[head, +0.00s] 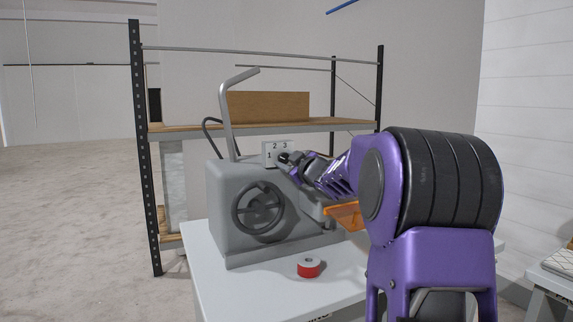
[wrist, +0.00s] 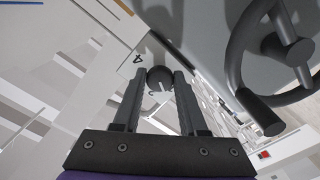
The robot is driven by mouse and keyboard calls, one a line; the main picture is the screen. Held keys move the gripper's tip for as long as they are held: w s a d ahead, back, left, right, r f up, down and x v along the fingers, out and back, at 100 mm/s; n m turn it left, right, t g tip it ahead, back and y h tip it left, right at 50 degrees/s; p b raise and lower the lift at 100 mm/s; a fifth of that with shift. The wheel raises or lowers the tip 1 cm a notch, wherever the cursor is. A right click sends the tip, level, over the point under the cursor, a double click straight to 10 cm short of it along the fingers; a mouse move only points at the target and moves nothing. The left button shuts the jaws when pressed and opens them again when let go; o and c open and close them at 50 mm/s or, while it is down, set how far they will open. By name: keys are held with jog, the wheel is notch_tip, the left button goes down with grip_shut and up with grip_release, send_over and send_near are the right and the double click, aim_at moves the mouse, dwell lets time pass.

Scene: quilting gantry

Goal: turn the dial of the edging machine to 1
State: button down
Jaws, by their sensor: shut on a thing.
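The edging machine (head: 228,205) is a grey machine with a handwheel and a tall lever, standing on a white table. Its dial plate (head: 268,150) is pale, with the digits 2 and 3 showing in the head view. In the wrist view a round dark dial knob (wrist: 160,77) sits between my fingertips, with a 4 on the plate beside it. My gripper (head: 289,158) is at the front of the plate, shut on the knob, and covers part of the plate in the head view. I cannot tell which number the knob points to.
The handwheel (head: 259,208) stands out from the machine's front, close to my gripper in the wrist view (wrist: 285,48). A red tape roll (head: 309,267) lies on the white table (head: 255,293). A shelf rack (head: 345,125) with a brown box (head: 268,106) stands behind.

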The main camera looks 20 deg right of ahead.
jog(key=shift+n+b, duration=0.35)
jog(key=shift+n, duration=0.75)
jog(key=shift+c, duration=2.3)
grip_release()
